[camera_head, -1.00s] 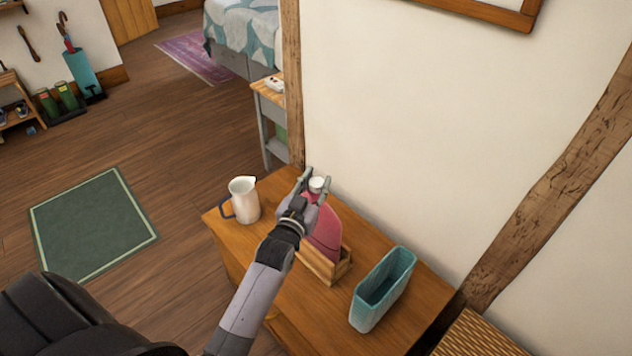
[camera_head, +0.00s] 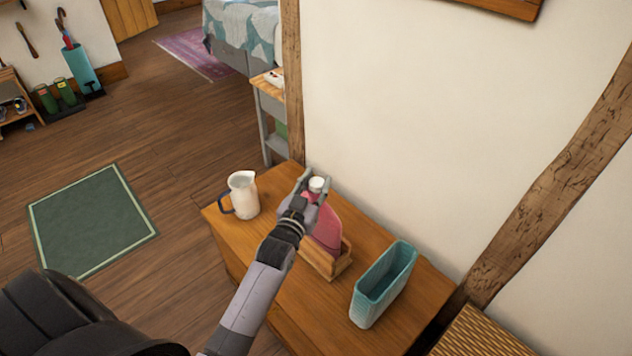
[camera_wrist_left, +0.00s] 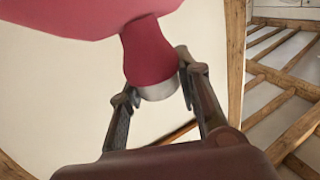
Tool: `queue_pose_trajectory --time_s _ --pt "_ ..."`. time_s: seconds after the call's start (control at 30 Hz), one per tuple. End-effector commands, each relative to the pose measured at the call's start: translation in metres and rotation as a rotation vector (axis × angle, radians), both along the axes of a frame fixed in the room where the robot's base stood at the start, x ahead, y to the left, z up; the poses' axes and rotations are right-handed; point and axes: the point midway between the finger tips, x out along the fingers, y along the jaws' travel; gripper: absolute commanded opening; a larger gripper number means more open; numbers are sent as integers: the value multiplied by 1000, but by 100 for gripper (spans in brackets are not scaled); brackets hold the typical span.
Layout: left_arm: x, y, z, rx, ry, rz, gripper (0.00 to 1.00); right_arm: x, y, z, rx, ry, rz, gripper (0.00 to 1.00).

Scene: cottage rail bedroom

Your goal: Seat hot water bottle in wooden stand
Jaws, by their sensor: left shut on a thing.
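The hot water bottle (camera_head: 328,229) is pinkish red with a white cap. It stands near upright with its lower part inside the wooden stand (camera_head: 341,265) on the wooden cabinet; whether its base touches the stand's floor is hidden. My left gripper (camera_head: 316,184) is shut on the bottle's neck, just around the white cap. In the left wrist view the bottle (camera_wrist_left: 150,50) shows its neck and cap between the two fingers (camera_wrist_left: 158,92). My left forearm and hand cover part of the stand and bottle. My right gripper is not in view.
A white jug (camera_head: 243,194) with a dark handle stands left of the bottle on the cabinet top (camera_head: 300,318). A teal ribbed container (camera_head: 383,284) stands to the right of the stand. The wall (camera_head: 420,140) rises close behind.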

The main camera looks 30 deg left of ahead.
Motion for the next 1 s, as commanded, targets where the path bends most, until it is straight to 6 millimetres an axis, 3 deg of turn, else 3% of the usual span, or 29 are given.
queue_pose_trajectory --time_s 0.2,0.23,0.57,0.87,1.0 --pt "1 0 -2 1 -8 0 0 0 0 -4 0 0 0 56" --pt "1 0 -2 1 -8 0 31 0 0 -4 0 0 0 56" --pt "0 0 -3 0 -4 0 53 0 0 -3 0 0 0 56" --pt "-1 0 -8 -1 6 0 54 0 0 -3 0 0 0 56" --pt "-11 -1 -7 0 4 0 54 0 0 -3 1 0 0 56"
